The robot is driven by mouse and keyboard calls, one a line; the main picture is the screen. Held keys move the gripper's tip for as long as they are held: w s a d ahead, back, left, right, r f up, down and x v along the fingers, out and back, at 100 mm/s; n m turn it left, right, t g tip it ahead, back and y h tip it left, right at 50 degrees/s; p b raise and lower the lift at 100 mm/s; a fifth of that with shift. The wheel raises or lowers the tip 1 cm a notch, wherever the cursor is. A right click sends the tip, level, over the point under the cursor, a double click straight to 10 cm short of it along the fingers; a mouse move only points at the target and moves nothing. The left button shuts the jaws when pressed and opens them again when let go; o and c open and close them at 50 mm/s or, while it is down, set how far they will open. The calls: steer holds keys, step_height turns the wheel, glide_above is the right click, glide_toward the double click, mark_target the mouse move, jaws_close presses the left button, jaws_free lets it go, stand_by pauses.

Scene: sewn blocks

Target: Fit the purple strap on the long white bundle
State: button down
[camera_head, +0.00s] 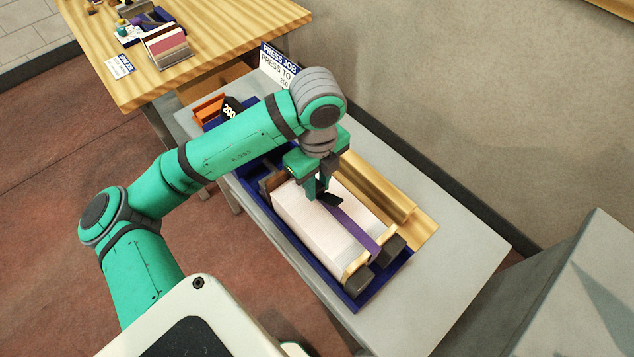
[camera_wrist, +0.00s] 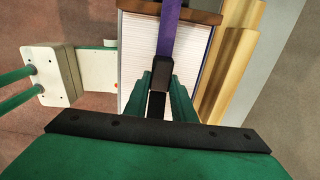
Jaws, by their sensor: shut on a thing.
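The long white bundle (camera_head: 302,222) lies in a blue press frame (camera_head: 352,303) on the grey bench; it also shows in the wrist view (camera_wrist: 138,50). The purple strap (camera_head: 357,232) runs lengthwise along the bundle's top, from its near right end toward the middle; it also shows in the wrist view (camera_wrist: 170,28). The strap ends in a black piece (camera_wrist: 158,74). My gripper (camera_head: 318,196) points down over the bundle's top and is shut on the strap's black end. The wrist view shows the gripper's fingers (camera_wrist: 158,100) on either side of it. The bundle's far end is partly hidden.
Dark blocks (camera_head: 358,280) and light wood edges stand at the bundle's near end. A wooden rail (camera_head: 375,190) runs along its right side. A sign (camera_head: 279,66) and a black weight (camera_head: 231,107) stand at the back. The bench's right part is clear. A wooden table (camera_head: 225,35) stands at upper left.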

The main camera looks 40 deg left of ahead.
steer(key=c, duration=1.4)
jaws_free()
step_height(320, 180, up, 11)
steer(key=shift+f, duration=0.15)
